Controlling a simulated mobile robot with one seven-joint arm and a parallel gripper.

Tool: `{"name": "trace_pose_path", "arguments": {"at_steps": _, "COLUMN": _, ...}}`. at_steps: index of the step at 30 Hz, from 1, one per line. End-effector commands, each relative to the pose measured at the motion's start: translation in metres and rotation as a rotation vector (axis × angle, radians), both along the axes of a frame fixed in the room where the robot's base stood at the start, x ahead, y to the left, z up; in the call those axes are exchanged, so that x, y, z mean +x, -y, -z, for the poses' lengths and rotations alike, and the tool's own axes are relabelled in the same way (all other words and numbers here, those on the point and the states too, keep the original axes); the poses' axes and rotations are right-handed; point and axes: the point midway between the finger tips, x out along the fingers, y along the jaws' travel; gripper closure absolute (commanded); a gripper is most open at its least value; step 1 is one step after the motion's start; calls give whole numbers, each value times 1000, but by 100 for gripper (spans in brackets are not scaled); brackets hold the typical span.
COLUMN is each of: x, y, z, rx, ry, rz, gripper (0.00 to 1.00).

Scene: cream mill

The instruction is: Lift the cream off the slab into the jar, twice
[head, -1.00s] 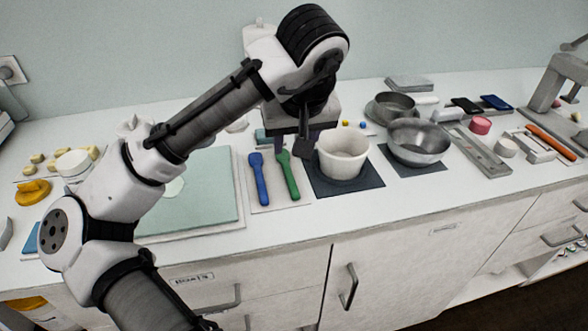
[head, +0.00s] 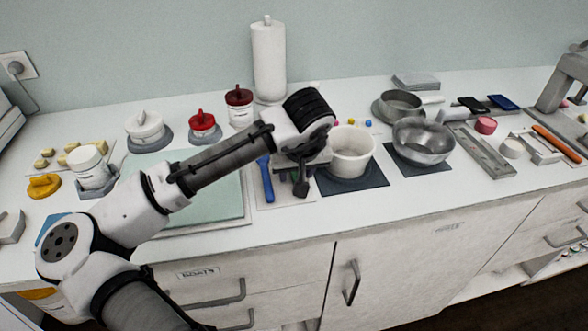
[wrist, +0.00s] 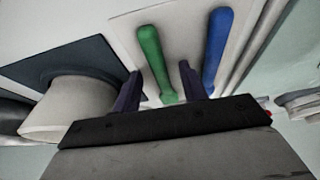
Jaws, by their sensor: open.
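The pale green slab (head: 222,208) lies left of centre in the head view, partly behind my arm; I see no cream on its visible part. My gripper (wrist: 161,85) is open, low over a pale mat with two spatulas. In the wrist view the green spatula (wrist: 151,58) lies between its two fingers; I cannot tell whether they touch it. The blue spatula (head: 264,180) lies beside it and also shows in the wrist view (wrist: 217,45). A wide white pot (head: 352,155), possibly the jar, stands on a dark mat just right of my gripper.
A steel bowl (head: 423,142) stands right of the pot, with a steel pan (head: 399,105) behind. A labelled white jar (head: 92,170), red-lidded containers (head: 203,124) and a paper roll (head: 269,60) stand left and behind. The counter's front edge is clear.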

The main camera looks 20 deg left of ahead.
Motion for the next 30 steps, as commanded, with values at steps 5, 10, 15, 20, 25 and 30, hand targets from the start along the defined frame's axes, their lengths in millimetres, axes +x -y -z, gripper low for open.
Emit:
{"name": "trace_pose_path", "arguments": {"at_steps": 5, "x": 0, "y": 0, "z": 0, "rx": 0, "ry": 0, "rz": 0, "gripper": 57}}
{"name": "trace_pose_path", "arguments": {"at_steps": 10, "x": 0, "y": 0, "z": 0, "rx": 0, "ry": 0, "rz": 0, "gripper": 78}}
{"name": "trace_pose_path", "arguments": {"at_steps": 15, "x": 0, "y": 0, "z": 0, "rx": 0, "ry": 0, "rz": 0, "gripper": 100}}
{"name": "trace_pose_path", "arguments": {"at_steps": 20, "x": 0, "y": 0, "z": 0, "rx": 0, "ry": 0, "rz": 0, "gripper": 100}}
{"name": "trace_pose_path", "arguments": {"at_steps": 25, "x": 0, "y": 0, "z": -2, "rx": 1, "ry": 1, "rz": 0, "gripper": 100}}
{"name": "trace_pose_path", "arguments": {"at_steps": 30, "x": 1, "y": 0, "z": -14, "rx": 0, "ry": 2, "rz": -1, "gripper": 100}}
